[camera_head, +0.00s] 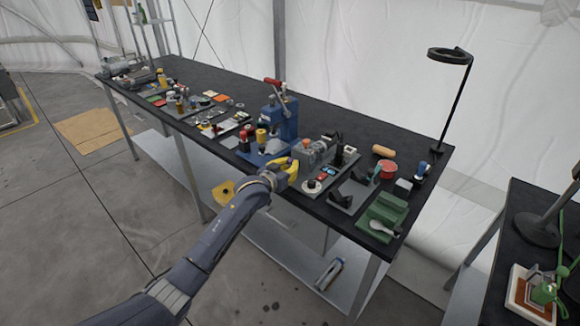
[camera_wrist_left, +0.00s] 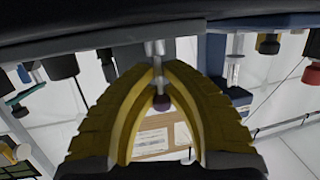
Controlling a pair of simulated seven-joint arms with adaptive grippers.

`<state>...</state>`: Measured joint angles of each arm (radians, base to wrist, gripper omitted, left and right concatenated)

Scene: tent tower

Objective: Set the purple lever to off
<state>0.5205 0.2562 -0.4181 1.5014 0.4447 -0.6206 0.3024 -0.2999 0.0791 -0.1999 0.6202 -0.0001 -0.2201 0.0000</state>
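The purple lever shows in the left wrist view as a metal stem with a dark purple knob (camera_wrist_left: 161,102). A small purple patch of it (camera_head: 291,161) shows in the head view, beside the yellow fingers. My left gripper (camera_head: 285,175) is at the front edge of the black table. In the left wrist view its two yellow fingers (camera_wrist_left: 160,70) come together around the lever's stem, with the knob between them. The fingers look closed on the lever. The lever's base is mostly hidden, and its setting cannot be read. My right gripper is not in view.
A blue press (camera_head: 281,120) with a red handle stands just behind my left gripper. A grey motor-like device (camera_head: 311,152) is to its right. Several small devices, a red bowl (camera_head: 388,169) and a green holder (camera_head: 383,214) crowd the table's right end. A ring lamp (camera_head: 450,57) stands behind.

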